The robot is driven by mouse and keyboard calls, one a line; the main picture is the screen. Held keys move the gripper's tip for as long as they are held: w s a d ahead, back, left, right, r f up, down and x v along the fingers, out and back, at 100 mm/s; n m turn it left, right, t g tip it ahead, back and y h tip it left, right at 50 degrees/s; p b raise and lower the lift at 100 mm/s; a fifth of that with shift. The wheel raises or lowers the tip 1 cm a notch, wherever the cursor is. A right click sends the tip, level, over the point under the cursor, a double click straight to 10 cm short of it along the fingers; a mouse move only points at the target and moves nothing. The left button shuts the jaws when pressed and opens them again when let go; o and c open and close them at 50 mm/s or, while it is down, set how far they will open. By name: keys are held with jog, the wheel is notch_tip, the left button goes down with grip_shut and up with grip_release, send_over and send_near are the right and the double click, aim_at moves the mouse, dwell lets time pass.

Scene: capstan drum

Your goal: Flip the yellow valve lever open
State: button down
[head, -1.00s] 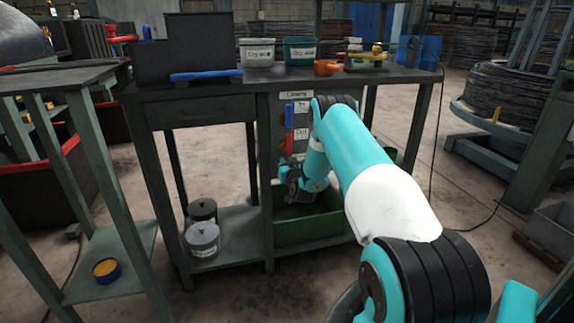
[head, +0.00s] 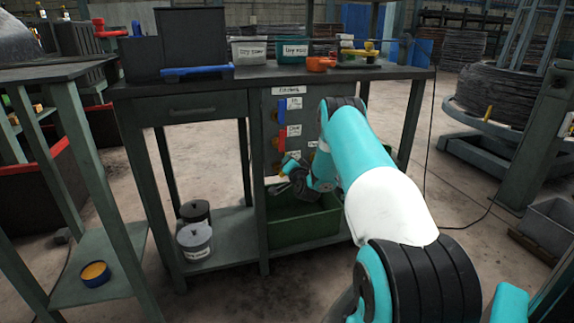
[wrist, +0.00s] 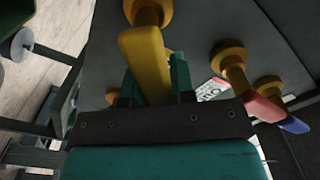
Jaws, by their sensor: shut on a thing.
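The yellow valve lever (wrist: 146,62) shows in the wrist view, running from a brass hub (wrist: 150,12) at the top down between my gripper's fingers. My gripper (wrist: 154,82) is shut on the lever, with one green finger on each side of it. Its lower end is hidden behind the dark gripper bar. In the head view my gripper (head: 290,170) is at the lower part of the valve panel under the bench, and the yellow lever is too small and covered to make out clearly.
A red lever (head: 281,141) and a blue lever (head: 282,105) sit higher on the same panel; the wrist view shows both at right. A green bin (head: 300,230) stands below. The bench top (head: 230,83) overhangs the panel.

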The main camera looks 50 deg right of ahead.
jog(key=shift+s+d+f+m+b, duration=0.15)
jog(key=shift+f+m, duration=0.35)
jog(key=shift+m, duration=0.9)
jog(key=shift+s+d+f+m+b, duration=0.1)
jog(key=shift+d+f+m, duration=0.3)
jog(key=shift+m, duration=1)
jog(key=shift+s+d+f+m+b, duration=0.1)
jog(key=shift+f+m, duration=0.5)
jog(key=shift+m, duration=0.8)
jog(key=c, duration=1)
grip_release()
jog(key=shift+a+f, duration=0.1)
jog(key=shift+o, duration=0.2)
jog(key=b+v, duration=0.6)
jog(key=v, duration=0.3)
jog(key=shift+f, duration=0.35)
